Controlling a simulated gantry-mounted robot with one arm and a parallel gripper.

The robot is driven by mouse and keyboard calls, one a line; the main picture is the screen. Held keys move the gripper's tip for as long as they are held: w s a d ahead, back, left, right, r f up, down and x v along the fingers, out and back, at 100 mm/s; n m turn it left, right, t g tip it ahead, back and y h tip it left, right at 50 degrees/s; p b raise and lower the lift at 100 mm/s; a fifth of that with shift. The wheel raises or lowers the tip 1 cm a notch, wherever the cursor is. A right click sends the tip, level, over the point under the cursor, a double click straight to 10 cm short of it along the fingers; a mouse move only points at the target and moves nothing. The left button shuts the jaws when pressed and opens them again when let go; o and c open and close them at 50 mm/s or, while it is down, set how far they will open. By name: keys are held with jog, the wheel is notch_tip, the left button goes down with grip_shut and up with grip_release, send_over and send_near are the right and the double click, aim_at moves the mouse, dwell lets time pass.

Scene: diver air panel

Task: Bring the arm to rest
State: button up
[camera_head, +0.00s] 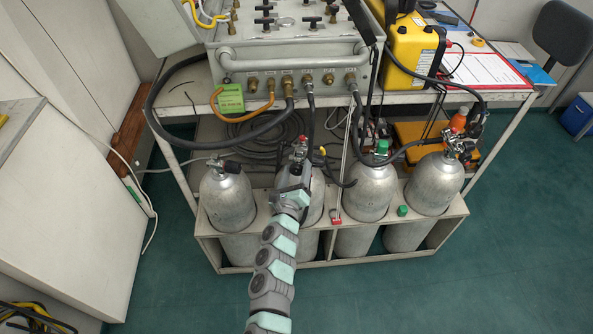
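My arm (275,260) reaches up from the bottom of the view, nearly straight, toward the cylinder rack. My gripper (299,152) is at the valve of the second grey cylinder (316,192) from the left, in front of the panel's lower edge. A small red part shows at its tip. The fingers are too small and too crowded to tell whether they are open or shut, or whether they touch the valve. The arm covers much of that cylinder.
The air panel (290,52) stands on a table above the cylinder rack (345,262), with dark hoses (160,128) hanging in front. Other cylinders (228,200) stand either side of my arm. A white cabinet (65,220) is at left. Green floor (520,240) is clear at right.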

jog(key=c, duration=1.2)
jog(key=f+m+b, duration=0.1)
jog(key=b, duration=0.2)
jog(key=shift+d+m, duration=0.15)
jog(key=shift+m, duration=0.25)
jog(key=m+b, duration=0.3)
jog(key=shift+b, duration=0.4)
jog(key=m+b, duration=0.2)
jog(key=m, duration=0.1)
jog(key=shift+w+r+m, duration=0.1)
jog(key=shift+m, duration=0.2)
jog(key=shift+r+m, duration=0.3)
jog(key=shift+m, duration=0.5)
jog(key=shift+a+r+m, duration=0.1)
jog(key=shift+a+m, duration=0.1)
jog(key=shift+m, duration=0.6)
jog(key=m, duration=0.3)
jog(key=o, duration=1.2)
jog(key=shift+d, duration=0.2)
jog(key=shift+o, duration=0.2)
jog(key=shift+a, duration=0.1)
